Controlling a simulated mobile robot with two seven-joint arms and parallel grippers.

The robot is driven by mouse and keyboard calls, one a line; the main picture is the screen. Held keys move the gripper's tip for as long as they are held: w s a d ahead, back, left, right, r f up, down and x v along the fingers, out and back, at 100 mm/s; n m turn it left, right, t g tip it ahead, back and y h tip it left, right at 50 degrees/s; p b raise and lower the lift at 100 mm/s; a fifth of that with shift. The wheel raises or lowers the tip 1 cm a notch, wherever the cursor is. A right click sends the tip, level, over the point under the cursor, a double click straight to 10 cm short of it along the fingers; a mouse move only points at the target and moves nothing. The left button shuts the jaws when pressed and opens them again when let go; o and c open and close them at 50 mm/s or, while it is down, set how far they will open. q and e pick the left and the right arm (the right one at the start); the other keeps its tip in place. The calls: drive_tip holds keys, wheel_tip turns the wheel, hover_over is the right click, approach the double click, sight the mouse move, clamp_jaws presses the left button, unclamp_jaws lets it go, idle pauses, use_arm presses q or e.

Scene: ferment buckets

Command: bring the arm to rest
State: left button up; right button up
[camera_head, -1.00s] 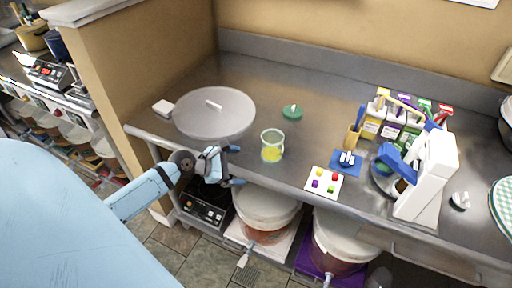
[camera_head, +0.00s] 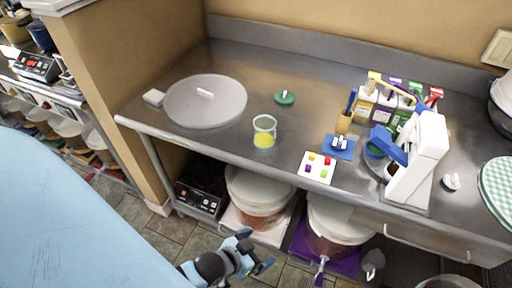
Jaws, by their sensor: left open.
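My left gripper (camera_head: 257,253) is low at the bottom of the head view, in front of the counter and below its top. Its blue fingers are apart and nothing shows between them. It is in front of the white bucket (camera_head: 260,203) on the lower level, overlapping the floor. Most of the left arm is hidden behind my light blue body at the lower left. My right gripper is not in view.
Another bucket (camera_head: 335,228) stands on a purple mat below.

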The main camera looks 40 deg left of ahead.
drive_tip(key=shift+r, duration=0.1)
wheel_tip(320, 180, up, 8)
drive_tip(key=p, duration=0.8)
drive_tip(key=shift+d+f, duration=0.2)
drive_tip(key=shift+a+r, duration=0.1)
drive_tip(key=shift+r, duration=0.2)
